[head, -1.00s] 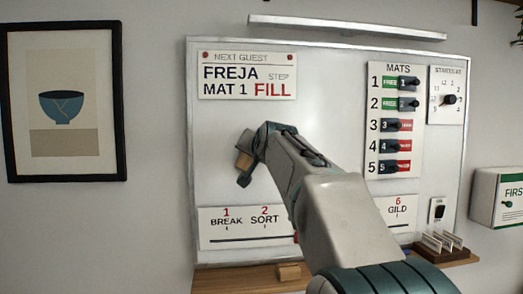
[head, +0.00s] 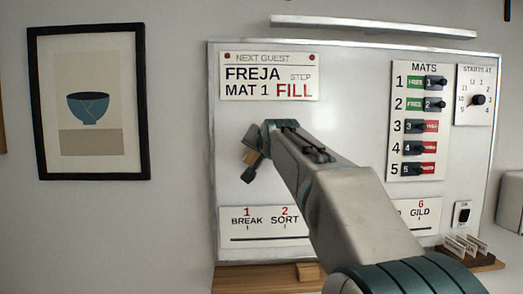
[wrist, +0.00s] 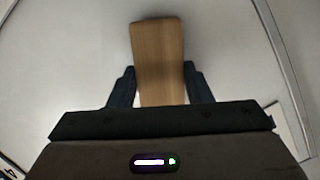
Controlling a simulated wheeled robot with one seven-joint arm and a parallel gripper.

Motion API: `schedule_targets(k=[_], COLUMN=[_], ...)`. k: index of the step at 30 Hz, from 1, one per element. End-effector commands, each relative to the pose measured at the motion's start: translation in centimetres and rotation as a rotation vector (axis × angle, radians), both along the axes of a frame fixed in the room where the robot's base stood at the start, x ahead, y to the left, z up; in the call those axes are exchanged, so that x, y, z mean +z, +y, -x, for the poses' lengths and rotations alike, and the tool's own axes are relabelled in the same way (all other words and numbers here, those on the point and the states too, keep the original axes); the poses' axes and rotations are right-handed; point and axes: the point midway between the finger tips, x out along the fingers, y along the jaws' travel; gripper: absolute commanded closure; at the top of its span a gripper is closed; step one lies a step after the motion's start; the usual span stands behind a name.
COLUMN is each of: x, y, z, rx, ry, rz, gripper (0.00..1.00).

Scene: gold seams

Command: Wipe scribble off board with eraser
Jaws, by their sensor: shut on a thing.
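The whiteboard (head: 355,85) hangs on the wall in the head view. My gripper (head: 250,166) is at its left half, below the guest sign, and is shut on a wooden block, the eraser (head: 250,157). In the wrist view, my gripper (wrist: 160,88) has one dark finger on each side of the eraser (wrist: 158,50), close against the board surface (wrist: 80,50). I cannot tell whether the eraser touches the board. No scribble shows on the visible board; my arm hides the board's middle and lower middle.
The guest sign (head: 268,77) is above my gripper and the step strip (head: 262,225) below it. The mats panel (head: 418,120) and dial (head: 477,98) are at right. A wooden ledge (head: 250,280) runs underneath, with a small wooden block (head: 310,271) and a card holder (head: 470,255).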

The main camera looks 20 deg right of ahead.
Motion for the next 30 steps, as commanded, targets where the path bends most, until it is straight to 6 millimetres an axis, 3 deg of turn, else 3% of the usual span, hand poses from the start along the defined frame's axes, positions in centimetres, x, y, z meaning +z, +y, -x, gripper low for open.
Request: schedule_targets(k=[30], x=[-0.1], y=[-6.5], z=[1.1], rx=[-0.005], ry=[0.0], rz=[0.0], gripper=[0.73])
